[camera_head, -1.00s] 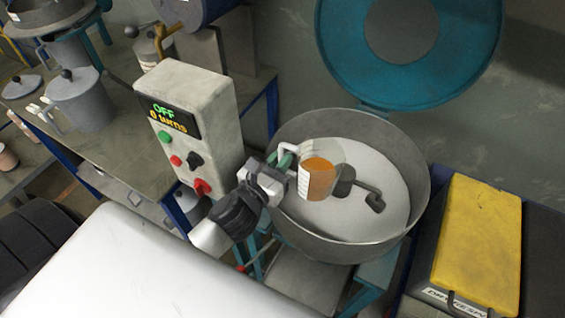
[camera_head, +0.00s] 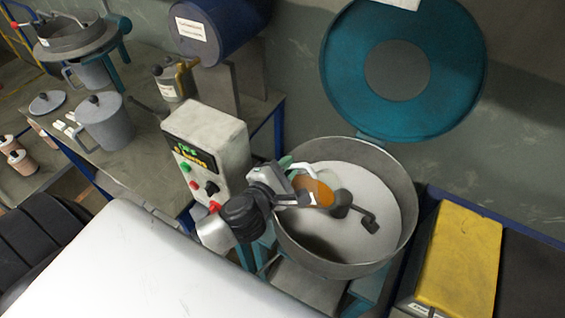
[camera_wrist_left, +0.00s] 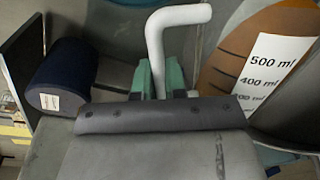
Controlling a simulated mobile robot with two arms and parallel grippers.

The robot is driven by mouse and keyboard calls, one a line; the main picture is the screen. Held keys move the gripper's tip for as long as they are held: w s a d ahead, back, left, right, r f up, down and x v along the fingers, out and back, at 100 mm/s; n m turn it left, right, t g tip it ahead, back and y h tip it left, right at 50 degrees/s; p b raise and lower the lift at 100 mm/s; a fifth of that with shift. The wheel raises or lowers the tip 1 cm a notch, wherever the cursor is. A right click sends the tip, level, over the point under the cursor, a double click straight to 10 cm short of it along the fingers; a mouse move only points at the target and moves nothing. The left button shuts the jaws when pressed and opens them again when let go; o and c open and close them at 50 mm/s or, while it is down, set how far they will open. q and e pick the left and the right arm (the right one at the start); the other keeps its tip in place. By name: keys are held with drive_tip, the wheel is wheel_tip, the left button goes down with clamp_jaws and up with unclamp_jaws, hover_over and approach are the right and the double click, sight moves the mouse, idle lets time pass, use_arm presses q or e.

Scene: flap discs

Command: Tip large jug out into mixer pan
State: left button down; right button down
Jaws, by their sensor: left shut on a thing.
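The large jug (camera_head: 322,190) is clear, with orange-brown contents and a white handle. It is held over the mixer pan (camera_head: 402,180) and looks tilted. My left gripper (camera_head: 292,178) is shut on the jug's handle, at the pan's left side. In the left wrist view the green fingers (camera_wrist_left: 160,78) grip the white handle, and the jug (camera_wrist_left: 232,55) shows a scale marked 500 ml and 400 ml. The round grey pan holds white material and a dark mixing arm (camera_head: 362,217). My right gripper is not in view.
The control box (camera_head: 207,145) stands close to the left of the pan. The teal lid (camera_head: 450,75) is raised behind it. A yellow-topped box (camera_head: 460,255) stands at the right. A grey lidded pot (camera_head: 104,124) stands on the left bench. A blue drum (camera_head: 215,30) is at the back.

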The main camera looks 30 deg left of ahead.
use_arm(q)
drive_tip(key=d+r+m+p, duration=0.1)
drive_tip(key=p, duration=0.1)
drive_tip(key=d+r+m+p, duration=0.1)
drive_tip(key=r+p, duration=0.1)
drive_tip(key=p, duration=0.1)
drive_tip(key=d+r+m+y+p, duration=0.1)
drive_tip(key=r+m+p, duration=0.1)
drive_tip(key=p, duration=0.1)
drive_tip(key=shift+w+d+r, duration=0.15)
drive_tip(key=shift+d+r, duration=0.05)
drive_tip(key=shift+d, duration=0.15)
drive_tip(key=d+r+m+y, duration=0.1)
drive_tip(key=d+r+m, duration=0.1)
drive_tip(key=d+m, duration=0.2)
drive_tip(key=shift+w+d+r+m+g+y, duration=0.2)
drive_tip(key=shift+d+m+g+y, duration=0.15)
drive_tip(key=shift+d, duration=0.6)
drive_tip(key=shift+f+b, duration=0.1)
drive_tip(key=shift+b, duration=0.2)
